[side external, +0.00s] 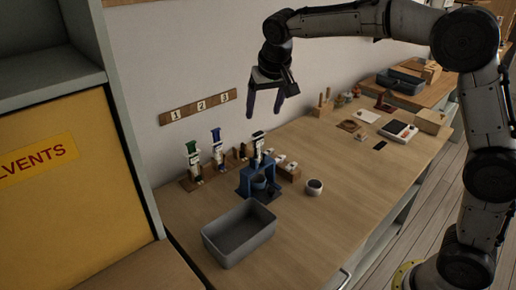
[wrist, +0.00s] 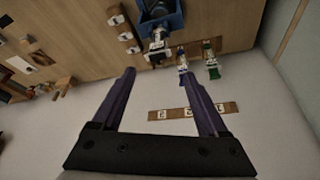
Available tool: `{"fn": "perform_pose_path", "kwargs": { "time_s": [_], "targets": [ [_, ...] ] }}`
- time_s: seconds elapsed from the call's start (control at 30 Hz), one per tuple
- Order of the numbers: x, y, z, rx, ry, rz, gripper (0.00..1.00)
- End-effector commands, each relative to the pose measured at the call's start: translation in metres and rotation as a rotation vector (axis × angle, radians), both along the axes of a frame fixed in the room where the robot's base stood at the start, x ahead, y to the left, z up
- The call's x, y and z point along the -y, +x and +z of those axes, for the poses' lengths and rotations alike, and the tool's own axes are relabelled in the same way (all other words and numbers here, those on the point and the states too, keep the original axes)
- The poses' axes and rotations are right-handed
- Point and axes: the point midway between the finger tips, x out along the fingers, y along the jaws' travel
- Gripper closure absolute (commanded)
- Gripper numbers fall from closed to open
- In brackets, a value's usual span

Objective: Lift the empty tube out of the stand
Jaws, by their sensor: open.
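A blue stand (side external: 245,182) is on the bench behind the grey bin, with a pale, dark-topped tube (side external: 257,148) upright at it. I cannot tell whether this tube is empty. The stand (wrist: 172,20) and tube (wrist: 157,45) also show at the top of the wrist view. A green-topped tube (side external: 189,148) and a blue-topped tube (side external: 216,138) stand to the left in wooden holders. My gripper (side external: 264,113) is open and empty, high above the bench near the wall. In the wrist view, its fingers (wrist: 158,72) are spread with nothing between them.
A grey open bin (side external: 216,246) stands at the bench's front left. A numbered board (side external: 198,106) is on the wall.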

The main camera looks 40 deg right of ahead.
Motion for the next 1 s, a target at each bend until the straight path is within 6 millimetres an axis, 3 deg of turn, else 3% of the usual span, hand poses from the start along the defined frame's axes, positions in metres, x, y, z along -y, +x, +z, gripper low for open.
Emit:
{"fn": "perform_pose_path", "kwargs": {
  "time_s": [0.33, 0.67, 1.0],
  "targets": [
    [0.009, 0.020, -0.058, -0.005, 0.000, 0.000, 0.23],
    [0.014, 0.029, -0.082, -0.003, 0.000, 0.001, 0.23],
    [0.023, 0.043, -0.120, -0.002, 0.000, 0.001, 0.23]
  ]
}}
